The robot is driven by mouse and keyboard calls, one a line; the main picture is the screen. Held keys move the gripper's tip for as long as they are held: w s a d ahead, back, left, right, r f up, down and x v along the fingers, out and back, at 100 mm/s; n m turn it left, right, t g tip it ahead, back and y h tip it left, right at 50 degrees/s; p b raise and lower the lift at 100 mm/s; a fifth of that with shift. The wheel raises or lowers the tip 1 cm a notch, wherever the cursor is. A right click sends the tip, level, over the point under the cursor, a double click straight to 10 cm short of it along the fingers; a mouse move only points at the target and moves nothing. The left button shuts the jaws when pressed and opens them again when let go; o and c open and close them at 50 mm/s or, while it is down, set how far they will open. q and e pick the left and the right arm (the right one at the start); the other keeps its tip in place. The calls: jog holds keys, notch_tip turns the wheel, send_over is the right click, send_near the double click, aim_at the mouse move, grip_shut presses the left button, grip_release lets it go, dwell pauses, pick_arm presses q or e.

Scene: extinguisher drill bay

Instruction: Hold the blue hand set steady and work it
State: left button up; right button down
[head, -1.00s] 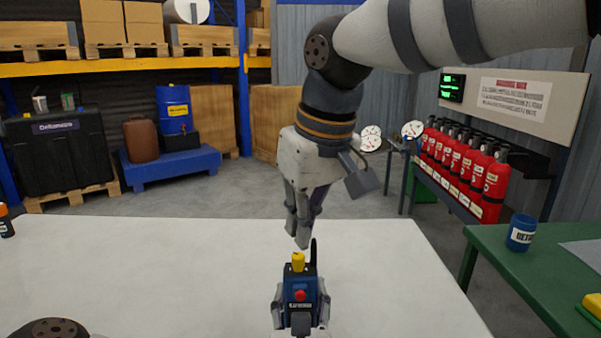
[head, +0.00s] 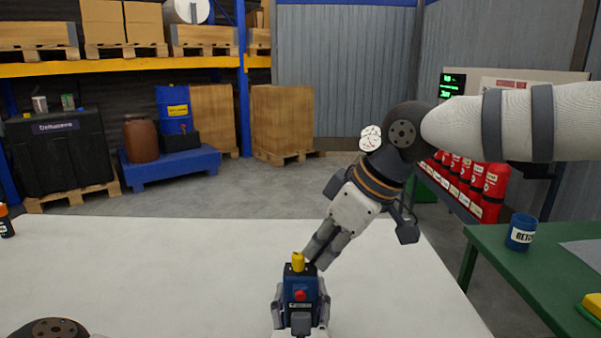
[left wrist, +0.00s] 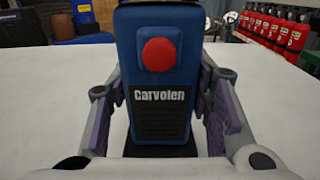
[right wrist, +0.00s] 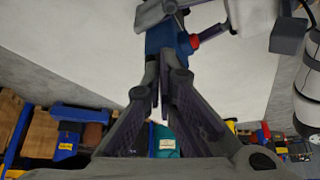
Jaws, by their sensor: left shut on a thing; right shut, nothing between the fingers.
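The blue hand set (head: 300,283) stands upright above the white table, with a yellow knob (head: 298,261) on top and a red button (head: 300,295) on its front. In the left wrist view the hand set (left wrist: 185,60) shows the button and the label "Carvolen". My left gripper (head: 300,314) is shut on its lower part, one finger on each side. My right gripper (head: 317,260) is shut and empty, tilted down from the right, its tips by the top of the set, right of the knob. Whether they touch it I cannot tell. The black stub there is mostly hidden.
The white table (head: 150,265) is mostly clear around the set. An orange-capped bottle (head: 6,222) stands at its left edge. A green table (head: 500,270) at the right holds a blue mug (head: 521,232) and a yellow item (head: 592,305). Red extinguishers (head: 495,190) stand behind.

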jog(key=shift+a, duration=0.4)
dwell(0.5)
jog(key=shift+s, duration=0.1)
jog(key=shift+s+a, duration=0.35)
jog(key=shift+s, duration=0.2)
dwell(0.5)
jog(key=shift+s+d, duration=0.25)
notch_tip(320, 180, up, 6)
dwell(0.4)
